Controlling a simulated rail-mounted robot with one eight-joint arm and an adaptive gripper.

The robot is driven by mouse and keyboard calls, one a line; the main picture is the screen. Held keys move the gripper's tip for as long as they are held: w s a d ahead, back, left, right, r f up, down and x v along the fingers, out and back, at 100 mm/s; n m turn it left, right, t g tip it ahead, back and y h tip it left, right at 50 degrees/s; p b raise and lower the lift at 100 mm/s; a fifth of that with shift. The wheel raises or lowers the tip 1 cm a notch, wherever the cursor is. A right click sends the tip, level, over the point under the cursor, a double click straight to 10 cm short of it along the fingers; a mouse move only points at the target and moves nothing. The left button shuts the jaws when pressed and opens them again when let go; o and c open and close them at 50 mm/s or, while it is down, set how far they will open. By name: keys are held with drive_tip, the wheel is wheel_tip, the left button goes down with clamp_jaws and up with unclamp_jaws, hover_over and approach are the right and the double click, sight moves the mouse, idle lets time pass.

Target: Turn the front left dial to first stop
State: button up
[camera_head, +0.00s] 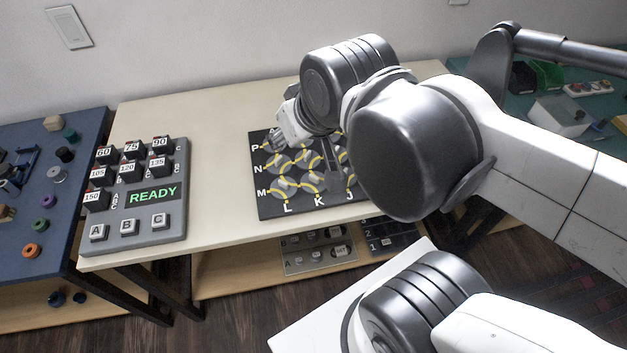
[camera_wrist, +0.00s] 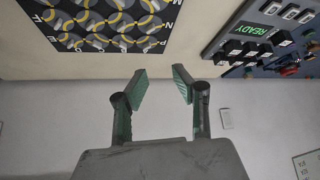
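A black dial board (camera_head: 264,210) lies on the cream table, with several round grey dials and yellow arcs, row letters P, N, M and column letters L, K, J. The front left dial (camera_head: 283,188) is beside M and above L; its exact pointer angle is too small to tell. In the wrist view the board appears turned round, and this dial (camera_wrist: 152,5) is near the top edge. My gripper (camera_wrist: 161,82) is open and empty, its two fingers apart and touching no dial. In the head view my arm hides the board's right part.
A grey console (camera_head: 165,222) with a green READY display, numbered blocks and A, B, C buttons stands left of the board. A blue bench (camera_head: 75,175) with coloured knobs is further left. Bare tabletop (camera_head: 215,180) lies between console and board. Panels (camera_head: 320,262) sit on the shelf below.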

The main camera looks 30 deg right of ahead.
drive_tip(key=n+g+p, duration=0.5)
drive_tip(key=g, duration=0.2)
approach(310, 174)
wheel_tip(310, 174, down, 9)
drive_tip(key=b, duration=0.3)
drive_tip(key=shift+f, duration=0.1)
idle(0.5)
drive_tip(key=shift+c, duration=0.5)
clamp_jaws()
